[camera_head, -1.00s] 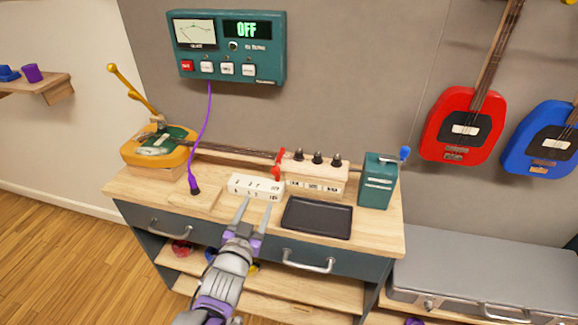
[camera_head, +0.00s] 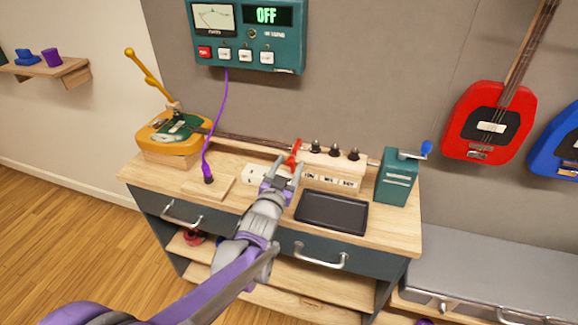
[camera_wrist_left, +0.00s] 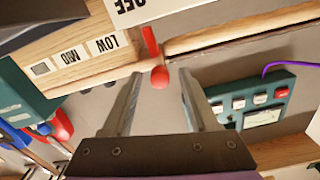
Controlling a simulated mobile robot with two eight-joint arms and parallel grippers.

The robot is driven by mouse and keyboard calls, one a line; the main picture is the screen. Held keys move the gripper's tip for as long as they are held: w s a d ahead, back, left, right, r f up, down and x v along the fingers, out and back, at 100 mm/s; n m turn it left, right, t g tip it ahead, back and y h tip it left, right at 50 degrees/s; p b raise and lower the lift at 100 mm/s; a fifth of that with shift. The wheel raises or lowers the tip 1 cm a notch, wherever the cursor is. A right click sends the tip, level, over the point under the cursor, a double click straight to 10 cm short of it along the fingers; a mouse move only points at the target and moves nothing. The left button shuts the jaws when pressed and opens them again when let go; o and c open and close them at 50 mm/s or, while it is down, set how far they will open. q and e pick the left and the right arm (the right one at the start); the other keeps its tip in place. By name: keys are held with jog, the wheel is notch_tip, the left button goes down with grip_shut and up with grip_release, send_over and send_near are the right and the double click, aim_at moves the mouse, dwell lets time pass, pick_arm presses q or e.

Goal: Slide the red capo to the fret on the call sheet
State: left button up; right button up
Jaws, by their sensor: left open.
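The red capo (camera_head: 294,155) sits on the long dark neck (camera_head: 240,137) of the yellow instrument (camera_head: 165,132), at the left end of the wooden knob block. In the left wrist view the capo (camera_wrist_left: 154,60) shows a thin red bar with a round knob. My left gripper (camera_head: 284,170) is open and empty, just in front of the capo. In the wrist view its fingers (camera_wrist_left: 161,76) point toward the capo, whose round knob lies between their tips; I see no contact. No call sheet can be made out clearly. My right gripper is out of view.
A white labelled block (camera_head: 252,179) stands partly behind my gripper. The wooden block (camera_head: 330,164) has dark knobs and LOW and MID labels. A black tray (camera_head: 332,212) lies in front, a teal crank box (camera_head: 397,180) stands right. A purple cable (camera_head: 205,150) hangs from the teal panel (camera_head: 245,35).

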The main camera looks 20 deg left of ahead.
pick_arm(q)
jog(key=shift+w, duration=0.1)
grip_shut()
dwell(1.4)
